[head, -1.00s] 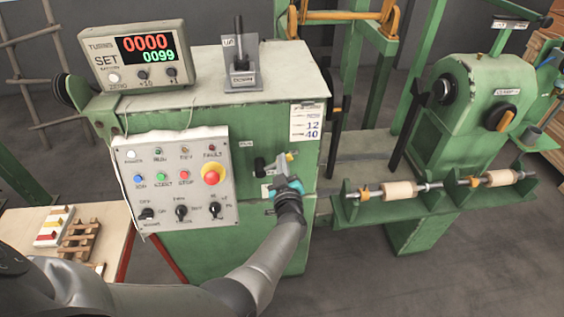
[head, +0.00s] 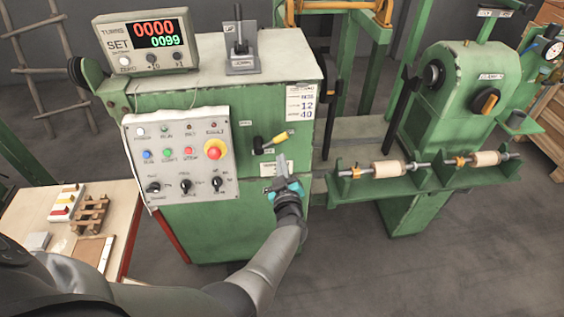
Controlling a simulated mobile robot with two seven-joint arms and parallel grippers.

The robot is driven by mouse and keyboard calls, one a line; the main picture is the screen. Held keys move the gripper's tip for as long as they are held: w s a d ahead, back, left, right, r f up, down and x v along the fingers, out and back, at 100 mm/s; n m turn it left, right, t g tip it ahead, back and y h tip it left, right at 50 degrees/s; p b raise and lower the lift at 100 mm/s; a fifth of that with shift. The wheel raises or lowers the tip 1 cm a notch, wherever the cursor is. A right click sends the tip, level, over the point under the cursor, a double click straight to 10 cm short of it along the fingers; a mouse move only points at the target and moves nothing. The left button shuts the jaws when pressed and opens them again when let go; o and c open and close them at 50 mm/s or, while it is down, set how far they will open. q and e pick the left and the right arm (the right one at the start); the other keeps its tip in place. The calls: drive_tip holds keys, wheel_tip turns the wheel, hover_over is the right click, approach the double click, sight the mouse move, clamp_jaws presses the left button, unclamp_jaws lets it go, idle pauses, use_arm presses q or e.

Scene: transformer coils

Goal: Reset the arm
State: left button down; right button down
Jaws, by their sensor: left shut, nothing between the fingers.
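My left arm comes in from the lower left and reaches across to the front of the green machine (head: 190,232). My left gripper (head: 282,163) is shut and empty. It sits just below a small lever with a yellow handle (head: 280,137) on the machine's front and appears apart from it. My right gripper is not in view.
A control panel (head: 160,172) with a red stop button (head: 213,149) is left of my gripper. A counter display (head: 150,40) and an upright lever (head: 240,45) stand on top. A winding shaft (head: 425,165) is at right. A table (head: 130,203) stands at left.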

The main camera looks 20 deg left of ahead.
use_arm(q)
drive_tip(key=s+d+f+m+g+h+b, duration=0.1)
drive_tip(key=s+d+f+m+h+b, duration=0.4)
drive_tip(key=f, duration=0.6)
drive_tip(key=s+f+m+g+b, duration=0.1)
drive_tip(key=s+f+g+b, duration=0.1)
drive_tip(key=s+f, duration=0.6)
drive_tip(key=s+d+f+m+g+h+b, duration=0.1)
drive_tip(key=s+d+f+m+h+b, duration=0.25)
drive_tip(key=f, duration=0.95)
drive_tip(key=s+a+f+m+g+b, duration=0.1)
drive_tip(key=s+f+g+b, duration=0.2)
drive_tip(key=s+f, duration=0.4)
drive_tip(key=s+a+f+m+g+b, duration=0.1)
drive_tip(key=s+f, duration=0.5)
drive_tip(key=s, duration=0.9)
drive_tip(key=s+a+f+m+g+b, duration=0.1)
drive_tip(key=s+f+g+b, duration=0.3)
drive_tip(key=s, duration=0.7)
wheel_tip(320, 180, down, 4)
drive_tip(key=shift+s+a+r+m+g+b, duration=0.15)
drive_tip(key=shift+s+a+m+g+b, duration=0.2)
drive_tip(key=shift+m+g, duration=0.5)
